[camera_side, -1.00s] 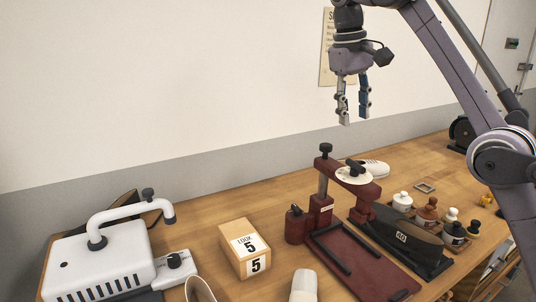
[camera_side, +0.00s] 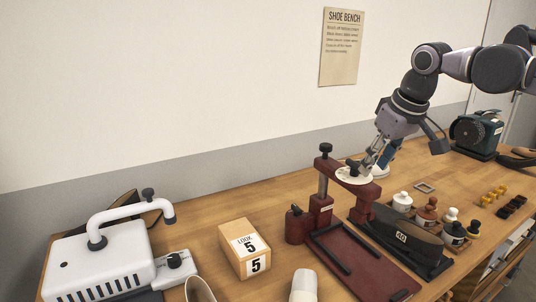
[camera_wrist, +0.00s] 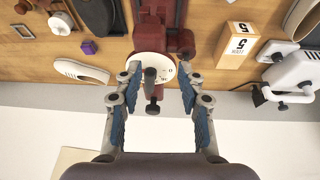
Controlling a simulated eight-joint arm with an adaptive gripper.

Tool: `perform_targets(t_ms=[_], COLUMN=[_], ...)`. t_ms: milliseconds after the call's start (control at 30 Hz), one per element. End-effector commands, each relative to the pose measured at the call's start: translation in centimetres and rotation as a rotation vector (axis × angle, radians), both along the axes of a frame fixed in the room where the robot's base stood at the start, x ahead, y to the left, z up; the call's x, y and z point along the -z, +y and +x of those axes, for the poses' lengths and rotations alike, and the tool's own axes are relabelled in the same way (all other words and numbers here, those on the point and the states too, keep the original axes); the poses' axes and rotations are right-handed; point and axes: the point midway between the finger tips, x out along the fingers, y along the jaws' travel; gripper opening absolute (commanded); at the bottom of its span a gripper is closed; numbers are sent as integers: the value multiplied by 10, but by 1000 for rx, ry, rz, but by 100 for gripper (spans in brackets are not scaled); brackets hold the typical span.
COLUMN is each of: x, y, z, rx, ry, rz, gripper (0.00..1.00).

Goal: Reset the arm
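My gripper (camera_side: 371,166) hangs low and tilted beside the top of the dark red press (camera_side: 322,210), near its white round dial (camera_side: 347,178). In the wrist view its two blue-padded fingers (camera_wrist: 160,69) are spread apart, with the dial (camera_wrist: 145,67) and its dark knob showing between them. Nothing is held between the fingers. I cannot tell whether a fingertip touches the dial. My arm reaches in from the upper right and is bent.
A wooden block marked 5 (camera_side: 244,249) and a white machine (camera_side: 98,265) stand left. Small bottles (camera_side: 428,210), a metal frame (camera_side: 424,187) and a green machine (camera_side: 477,134) stand right.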

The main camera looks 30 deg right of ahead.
Motion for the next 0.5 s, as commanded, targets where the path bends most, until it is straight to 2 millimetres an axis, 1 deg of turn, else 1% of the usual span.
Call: perform_targets(t_ms=[33,167,300,400,500], x=[16,54,99,128,150], y=[-1,-2,-2,-2,-2], z=[-13,-39,-69,-87,-100], rx=[-2,-13,-23,-28,-31], ry=[-25,-89,-156,-197,-227], rz=[5,19,30,38,42], gripper=[39,39,39,39,39])
